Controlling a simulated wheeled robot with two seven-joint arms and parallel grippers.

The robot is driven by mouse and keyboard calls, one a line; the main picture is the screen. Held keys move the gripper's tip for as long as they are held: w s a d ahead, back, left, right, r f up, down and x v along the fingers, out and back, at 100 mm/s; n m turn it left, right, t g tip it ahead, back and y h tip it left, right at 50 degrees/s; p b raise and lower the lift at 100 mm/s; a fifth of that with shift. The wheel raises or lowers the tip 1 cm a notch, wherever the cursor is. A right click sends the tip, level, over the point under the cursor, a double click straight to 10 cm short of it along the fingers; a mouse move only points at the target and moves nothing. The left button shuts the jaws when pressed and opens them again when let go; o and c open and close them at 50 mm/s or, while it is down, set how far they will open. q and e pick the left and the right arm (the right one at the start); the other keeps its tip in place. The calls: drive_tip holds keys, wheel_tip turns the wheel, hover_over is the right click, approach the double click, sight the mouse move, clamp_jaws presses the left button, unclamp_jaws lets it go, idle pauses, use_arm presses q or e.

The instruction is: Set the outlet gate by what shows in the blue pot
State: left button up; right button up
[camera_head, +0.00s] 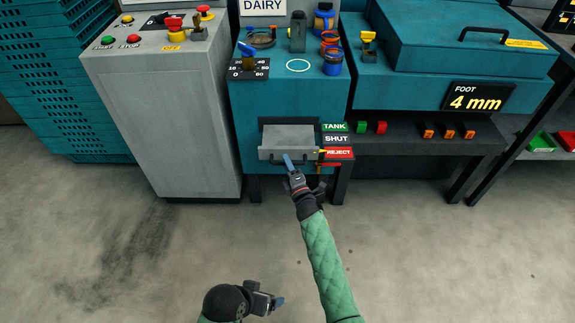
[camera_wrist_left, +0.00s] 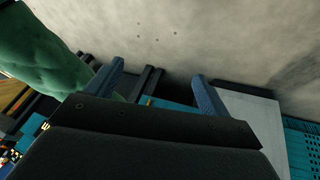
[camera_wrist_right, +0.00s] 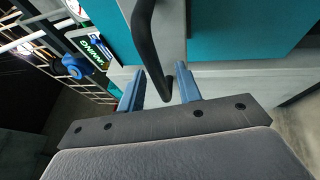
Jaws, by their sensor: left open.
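The outlet gate (camera_head: 286,138) is a grey plate with a dark bar handle, in the front of the teal machine. Labels TANK, SHUT and REJECT (camera_head: 338,153) run top to bottom beside it; a small yellow mark shows by REJECT. My right gripper (camera_head: 288,160) is at the handle. In the right wrist view its fingers (camera_wrist_right: 159,88) stand apart with the dark handle (camera_wrist_right: 148,40) between them. A blue pot (camera_head: 332,67) with orange at its top stands at the machine's right edge; its contents cannot be made out. My left gripper (camera_head: 272,302) is open and empty, low over the floor.
A blue-handled dial (camera_head: 248,52) and several small items sit on the machine top. A grey control cabinet (camera_head: 165,110) stands to the left. A dark bench with red and orange switches (camera_head: 428,130) stands to the right. The floor in front is clear.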

use_arm(q)
drive_tip(key=shift+t, duration=0.3)
drive_tip(key=f, duration=0.3)
drive_tip(key=w+f+b, duration=0.1)
drive_tip(key=f, duration=0.1)
drive_tip(key=shift+d, duration=0.3)
use_arm(e)
drive_tip(key=v, duration=0.7)
drive_tip(key=shift+s+d, duration=0.15)
drive_tip(key=shift+s, duration=0.25)
use_arm(q)
drive_tip(key=shift+w+r, duration=0.1)
drive_tip(key=shift+r, duration=0.05)
use_arm(e)
drive_tip(key=shift+f, duration=0.1)
